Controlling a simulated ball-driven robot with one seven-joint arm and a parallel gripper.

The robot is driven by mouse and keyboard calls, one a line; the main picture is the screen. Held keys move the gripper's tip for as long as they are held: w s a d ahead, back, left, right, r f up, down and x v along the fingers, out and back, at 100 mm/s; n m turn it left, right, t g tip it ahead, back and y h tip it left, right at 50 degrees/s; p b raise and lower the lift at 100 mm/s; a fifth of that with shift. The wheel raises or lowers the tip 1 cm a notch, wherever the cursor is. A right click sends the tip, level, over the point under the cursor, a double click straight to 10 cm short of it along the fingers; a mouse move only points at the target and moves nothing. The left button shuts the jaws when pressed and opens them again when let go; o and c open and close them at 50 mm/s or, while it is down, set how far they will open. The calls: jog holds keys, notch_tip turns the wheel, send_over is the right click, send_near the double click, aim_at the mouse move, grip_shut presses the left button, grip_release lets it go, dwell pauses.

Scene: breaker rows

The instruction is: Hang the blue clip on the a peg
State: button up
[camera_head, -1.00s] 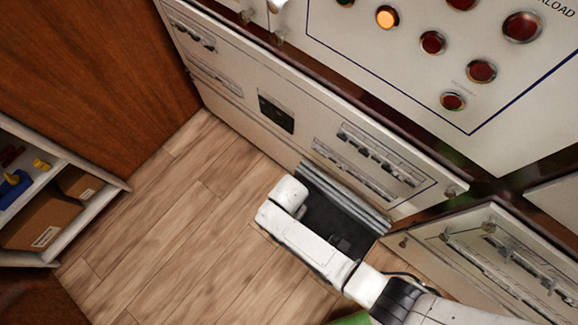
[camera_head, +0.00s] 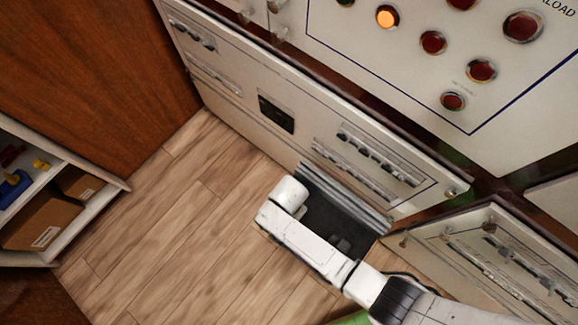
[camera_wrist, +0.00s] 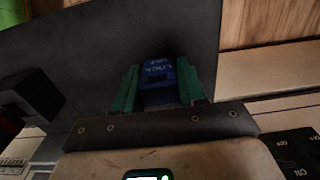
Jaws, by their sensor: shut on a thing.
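The blue clip (camera_wrist: 157,77) shows in the wrist view, with pale lettering on its face. My gripper (camera_wrist: 160,88) has its two green fingers on either side of the clip and is shut on it. A dark grey flat surface lies behind the clip in that view. I cannot tell whether the clip touches it. In the head view my white arm reaches down beside a dark tray-like fixture (camera_head: 325,212) at the foot of the breaker panel. The gripper and clip are hidden there. I cannot make out any peg marked a.
Breaker panels (camera_head: 262,80) stand behind the fixture, with a red-lamp panel (camera_head: 400,75) above. An angled panel (camera_head: 520,265) is at the lower right. A white shelf (camera_head: 95,220) with a cardboard box (camera_head: 40,222) is at the left. Wooden floor (camera_head: 180,220) between is clear. A black block (camera_wrist: 35,97) shows in the wrist view.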

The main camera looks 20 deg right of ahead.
jog(key=shift+r, duration=0.15)
jog(key=shift+r, duration=0.6)
jog(key=s+r+p, duration=0.2)
jog(key=s+r, duration=0.9)
jog(key=s, duration=0.3)
jog(key=shift+d+r, duration=0.3)
jog(key=shift+d, duration=0.15)
jog(key=shift+r+p, duration=0.15)
jog(key=shift+p, duration=0.15)
